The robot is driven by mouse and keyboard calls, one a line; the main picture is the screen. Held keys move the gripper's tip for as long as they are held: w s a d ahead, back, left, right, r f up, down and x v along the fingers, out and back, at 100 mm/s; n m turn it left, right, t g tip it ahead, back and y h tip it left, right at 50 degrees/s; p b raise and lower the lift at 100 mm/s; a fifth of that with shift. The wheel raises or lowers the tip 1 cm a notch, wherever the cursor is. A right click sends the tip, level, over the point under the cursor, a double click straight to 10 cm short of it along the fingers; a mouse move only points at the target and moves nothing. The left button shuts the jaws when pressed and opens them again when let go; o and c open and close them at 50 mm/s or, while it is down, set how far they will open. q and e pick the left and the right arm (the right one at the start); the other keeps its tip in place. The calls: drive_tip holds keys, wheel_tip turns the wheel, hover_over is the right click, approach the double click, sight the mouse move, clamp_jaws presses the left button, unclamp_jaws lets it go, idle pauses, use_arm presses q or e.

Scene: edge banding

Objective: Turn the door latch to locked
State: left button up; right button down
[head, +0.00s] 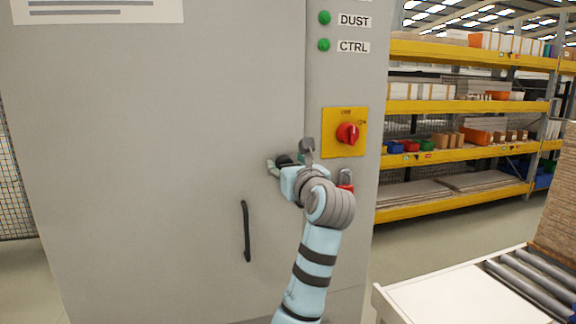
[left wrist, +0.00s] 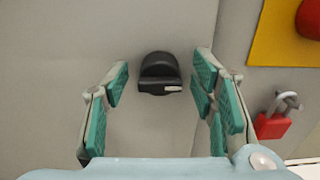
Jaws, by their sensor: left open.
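The door latch (left wrist: 160,72) is a black rounded knob on the grey cabinet door (head: 150,130). Its flat grip lies sideways in the left wrist view, with a white mark at its right end. My left gripper (left wrist: 160,84) is open, with green-padded fingers on either side of the latch and visible gaps to it. In the head view, my left gripper (head: 279,165) is at the door's right side, and my wrist largely hides the latch area. I cannot tell from these views how far the fingertips reach along the knob. My right gripper is not in view.
A red rotary switch (head: 347,134) on a yellow plate (head: 331,149) is right of the latch. A red padlock (left wrist: 273,124) hangs below it, close to my fingers. A black door handle (head: 246,232) is lower left. A roller table (head: 455,298) stands at right.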

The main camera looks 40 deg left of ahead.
use_arm(q)
drive_tip(key=c, duration=1.2)
drive_tip(key=shift+o, duration=0.3)
drive_tip(key=shift+n, duration=0.5)
drive_tip(key=n+b, duration=0.2)
drive_tip(key=n, duration=0.1)
drive_tip(key=shift+s+f+n+b, duration=0.1)
drive_tip(key=shift+f+n+b, duration=0.05)
drive_tip(key=shift+n+b, duration=0.2)
drive_tip(key=n+b, duration=0.2)
drive_tip(key=n, duration=0.2)
drive_tip(key=shift+a+n, duration=0.1)
drive_tip(key=shift+n, duration=0.15)
drive_tip(key=n+b, duration=0.2)
drive_tip(key=n, duration=0.2)
drive_tip(key=shift+f+n, duration=0.1)
drive_tip(key=shift+n, duration=0.2)
drive_tip(key=n+b, duration=0.2)
drive_tip(key=n, duration=0.2)
drive_tip(key=shift+s, duration=0.1)
